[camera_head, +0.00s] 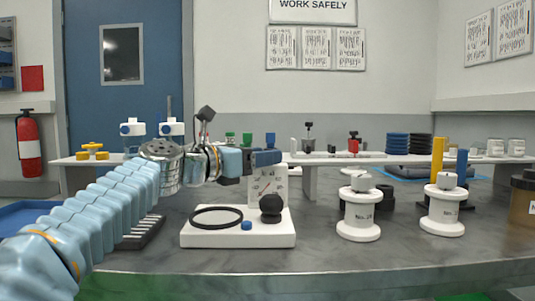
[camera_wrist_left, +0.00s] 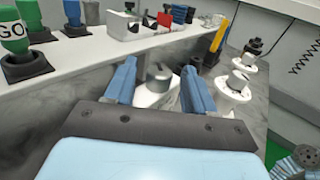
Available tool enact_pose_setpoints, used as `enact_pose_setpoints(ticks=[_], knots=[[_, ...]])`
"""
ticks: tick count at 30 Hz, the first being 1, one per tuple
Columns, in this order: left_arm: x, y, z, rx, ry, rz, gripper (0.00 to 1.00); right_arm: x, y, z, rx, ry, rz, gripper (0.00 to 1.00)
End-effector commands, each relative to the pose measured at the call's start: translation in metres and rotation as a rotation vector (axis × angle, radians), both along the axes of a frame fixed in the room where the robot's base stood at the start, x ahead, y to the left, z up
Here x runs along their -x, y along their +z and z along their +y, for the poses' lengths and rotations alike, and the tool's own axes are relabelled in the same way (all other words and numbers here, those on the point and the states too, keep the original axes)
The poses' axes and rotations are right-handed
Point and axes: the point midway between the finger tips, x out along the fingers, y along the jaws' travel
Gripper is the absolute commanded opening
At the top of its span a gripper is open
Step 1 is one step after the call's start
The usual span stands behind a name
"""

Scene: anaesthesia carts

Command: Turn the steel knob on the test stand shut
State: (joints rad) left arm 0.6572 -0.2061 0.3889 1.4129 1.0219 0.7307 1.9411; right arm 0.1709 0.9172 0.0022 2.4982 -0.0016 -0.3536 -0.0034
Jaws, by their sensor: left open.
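The test stand (camera_head: 240,240) is a white slab with a dial gauge plate (camera_head: 267,186) at its back, a black ball, a black ring and a small blue cap. My left gripper (camera_head: 267,158) is above the stand, in front of the top of the gauge plate, and hides what is there. In the left wrist view, a grey steel knob (camera_wrist_left: 158,73) on a white body (camera_wrist_left: 150,97) shows between the two blue fingers of the left gripper (camera_wrist_left: 157,82). The fingers are open, one on each side; contact cannot be made out. My right gripper is not in view.
Two white spools with grey tops, a near one (camera_head: 358,213) and a far one (camera_head: 442,213), stand to the right. A long white shelf (camera_head: 410,158) with bottles and small parts runs behind. The table front is clear.

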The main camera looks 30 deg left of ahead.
Motion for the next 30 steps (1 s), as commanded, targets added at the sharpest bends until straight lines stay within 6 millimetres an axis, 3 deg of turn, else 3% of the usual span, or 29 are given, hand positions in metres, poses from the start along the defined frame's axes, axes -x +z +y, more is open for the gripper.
enact_pose_setpoints(ticks=[6, 14, 24, 30], knots=[[-0.018, 0.001, -0.006, 0.001, 0.001, 0.000, 0.55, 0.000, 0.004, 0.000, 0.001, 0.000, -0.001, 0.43], [-0.020, 0.000, -0.007, 0.000, 0.001, 0.000, 0.55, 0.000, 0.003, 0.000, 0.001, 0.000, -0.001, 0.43], [-0.019, 0.000, -0.007, 0.000, 0.001, 0.000, 0.06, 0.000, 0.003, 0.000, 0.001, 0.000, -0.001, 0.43], [-0.019, 0.001, -0.007, 0.000, -0.013, 0.000, 0.06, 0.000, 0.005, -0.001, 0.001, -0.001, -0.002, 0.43]])
